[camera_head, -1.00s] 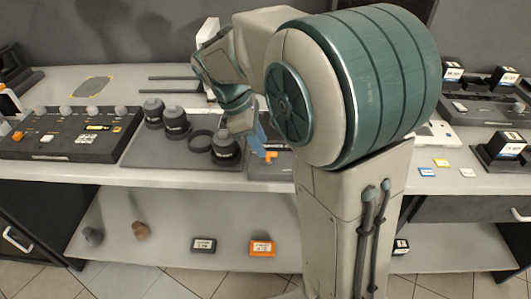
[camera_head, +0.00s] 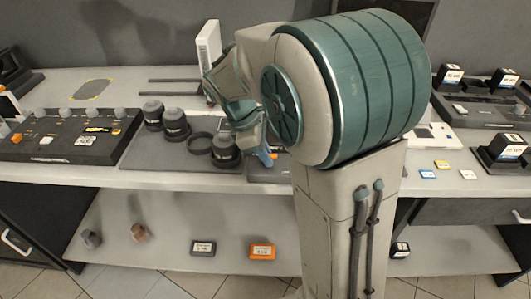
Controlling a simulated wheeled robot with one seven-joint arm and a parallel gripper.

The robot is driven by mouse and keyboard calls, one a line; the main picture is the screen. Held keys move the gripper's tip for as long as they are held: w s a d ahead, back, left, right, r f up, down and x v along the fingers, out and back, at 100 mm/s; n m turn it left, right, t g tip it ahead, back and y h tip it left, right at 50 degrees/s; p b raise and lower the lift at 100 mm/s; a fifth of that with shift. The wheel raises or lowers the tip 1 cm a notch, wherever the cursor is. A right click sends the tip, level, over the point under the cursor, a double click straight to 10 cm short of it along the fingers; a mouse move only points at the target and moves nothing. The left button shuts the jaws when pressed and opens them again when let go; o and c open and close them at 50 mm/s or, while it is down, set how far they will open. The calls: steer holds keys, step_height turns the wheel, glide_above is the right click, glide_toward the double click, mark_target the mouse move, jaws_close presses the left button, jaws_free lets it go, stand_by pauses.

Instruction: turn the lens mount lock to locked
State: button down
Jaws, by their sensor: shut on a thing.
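My gripper (camera_head: 266,158), with blue fingers, points down at the front of the bench, just right of the nearest lens. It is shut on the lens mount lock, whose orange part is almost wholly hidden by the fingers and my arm. The dark unit (camera_head: 257,176) that carries the lock shows only as a strip along the bench's front edge. The lock's angle cannot be told from this view.
Several black lenses stand on a dark mat (camera_head: 140,155) left of my gripper, the nearest lens (camera_head: 225,152) very close to it. A dark ring (camera_head: 200,143) lies there too. A control panel (camera_head: 65,140) is further left. The shelf below holds an orange box (camera_head: 262,250).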

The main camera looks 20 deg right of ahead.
steer(key=shift+r+m+g+p, duration=0.15)
steer(key=shift+m+g+p, duration=0.25)
steer(key=shift+m+p, duration=0.65)
steer(key=m+y+p, duration=0.1)
steer(key=m, duration=0.1)
steer(key=shift+w+d+m+g+p, duration=0.1)
steer(key=shift+m+g+p, duration=0.25)
steer(key=shift+g+p, duration=0.05)
steer(key=m+y+p, duration=0.1)
steer(key=m, duration=0.2)
steer(key=m+g+y+p, duration=0.1)
steer(key=m+p, duration=0.1)
steer(key=m, duration=0.1)
steer(key=shift+w+d, duration=0.15)
steer(key=m+y+p, duration=0.1)
steer(key=m, duration=0.2)
steer(key=shift+d+m, duration=0.1)
steer(key=shift+m, duration=0.3)
steer(key=shift+m+y+p, duration=0.35)
steer(key=shift+m+y, duration=0.55)
steer(key=shift+m, duration=0.8)
steer(key=c, duration=1.5)
jaws_free()
